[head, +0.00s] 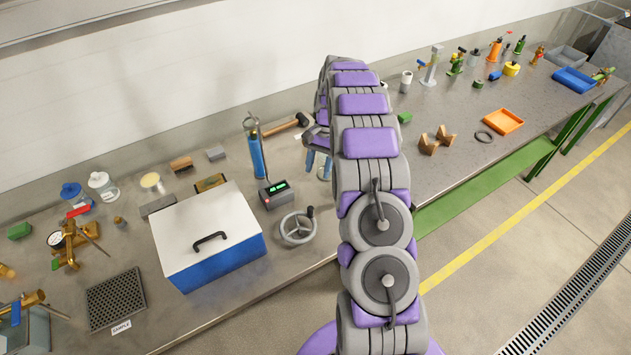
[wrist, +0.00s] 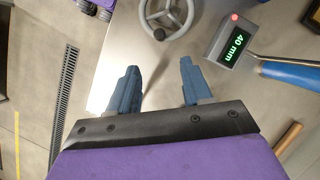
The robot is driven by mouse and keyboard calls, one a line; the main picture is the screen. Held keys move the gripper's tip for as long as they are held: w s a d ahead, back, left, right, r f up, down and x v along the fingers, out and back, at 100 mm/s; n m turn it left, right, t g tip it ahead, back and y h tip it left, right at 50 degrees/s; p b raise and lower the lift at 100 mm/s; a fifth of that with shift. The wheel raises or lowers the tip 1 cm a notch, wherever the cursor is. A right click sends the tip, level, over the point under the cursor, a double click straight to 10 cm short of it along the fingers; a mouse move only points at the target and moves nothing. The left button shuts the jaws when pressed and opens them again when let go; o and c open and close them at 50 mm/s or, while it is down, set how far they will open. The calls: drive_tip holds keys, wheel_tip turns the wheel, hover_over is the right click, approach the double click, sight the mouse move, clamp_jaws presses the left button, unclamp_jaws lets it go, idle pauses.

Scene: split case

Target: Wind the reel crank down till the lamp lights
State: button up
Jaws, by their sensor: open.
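The reel crank is a grey spoked handwheel (head: 298,230) with a dark knob at its upper right in the head view, at the bench's front edge beside the blue case. In the wrist view the handwheel (wrist: 176,36) is cut by the top edge and its dark knob (wrist: 159,34) is nearest my fingers. A grey readout box (head: 277,195) has a green display; in the wrist view it (wrist: 230,44) reads 40 mm and bears a red round lamp (wrist: 235,17). My gripper (wrist: 157,72) is open and empty, apart from the knob. In the head view my arm mostly hides it.
A blue case (head: 213,262) with a white lid stands left of the handwheel. A blue cylinder (head: 256,155) stands behind the readout box, with a wooden-handled hammer (head: 288,126) near it. Several tools and fittings crowd the bench's left. Floor lies beyond the front edge.

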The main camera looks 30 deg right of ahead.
drive_tip(key=shift+v, duration=0.95)
drive_tip(key=shift+a+r, duration=0.1)
drive_tip(key=s+a+r+n+h+b, duration=0.25)
drive_tip(key=s+a+r+n, duration=0.25)
drive_tip(key=s+a+r, duration=0.9)
drive_tip(key=s+a+f+n+b, duration=0.1)
drive_tip(key=s+a+f+n, duration=0.1)
drive_tip(key=s, duration=1.1)
drive_tip(key=s+a+f+n+t+h+b, duration=0.1)
drive_tip(key=s+a+f+n+b, duration=0.1)
drive_tip(key=s, duration=1.1)
drive_tip(key=shift+a+f+n+b, duration=0.35)
drive_tip(key=shift+a+n, duration=0.55)
drive_tip(key=shift+a, duration=0.3)
